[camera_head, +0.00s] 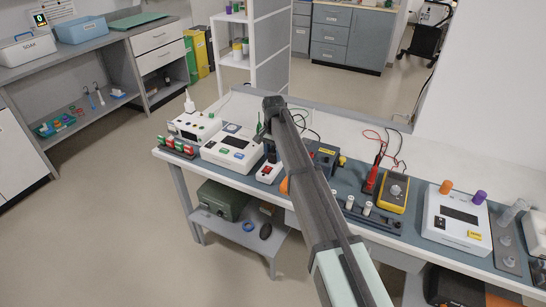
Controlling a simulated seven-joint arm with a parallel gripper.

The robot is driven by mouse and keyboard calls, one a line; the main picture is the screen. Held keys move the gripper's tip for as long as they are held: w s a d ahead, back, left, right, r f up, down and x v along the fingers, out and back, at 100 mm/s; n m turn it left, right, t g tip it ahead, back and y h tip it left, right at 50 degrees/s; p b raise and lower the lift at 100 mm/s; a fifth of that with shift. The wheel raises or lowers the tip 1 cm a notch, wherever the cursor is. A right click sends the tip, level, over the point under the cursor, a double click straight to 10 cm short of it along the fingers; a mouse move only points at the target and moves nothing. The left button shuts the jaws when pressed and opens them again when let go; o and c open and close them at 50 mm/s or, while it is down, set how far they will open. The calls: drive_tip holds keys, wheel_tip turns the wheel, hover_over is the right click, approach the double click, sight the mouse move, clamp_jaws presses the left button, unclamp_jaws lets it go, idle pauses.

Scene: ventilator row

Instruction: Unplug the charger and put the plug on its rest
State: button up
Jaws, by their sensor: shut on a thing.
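My arm reaches from the lower middle over the bench. My gripper (266,136) points down at its far end, just above a small white box with a red switch (268,171). It is shut on a small dark thing that seems to be the plug, but the arm and the small scale hide most of it. I cannot tell whether the plug is in a socket or clear of it. A dark blue-grey unit (324,157) stands just right of the arm and may be the charger. I cannot make out the plug's rest.
The bench (470,160) is crowded. Left of my gripper are a white device with a screen (231,147) and another white unit (194,126). To the right are a yellow meter (394,193), red probes (372,178) and a white box with knobs (456,220). Thin cables lie behind.

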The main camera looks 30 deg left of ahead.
sight(274, 148)
clamp_jaws()
drive_tip(key=shift+r, duration=0.35)
drive_tip(key=shift+r, duration=2.2)
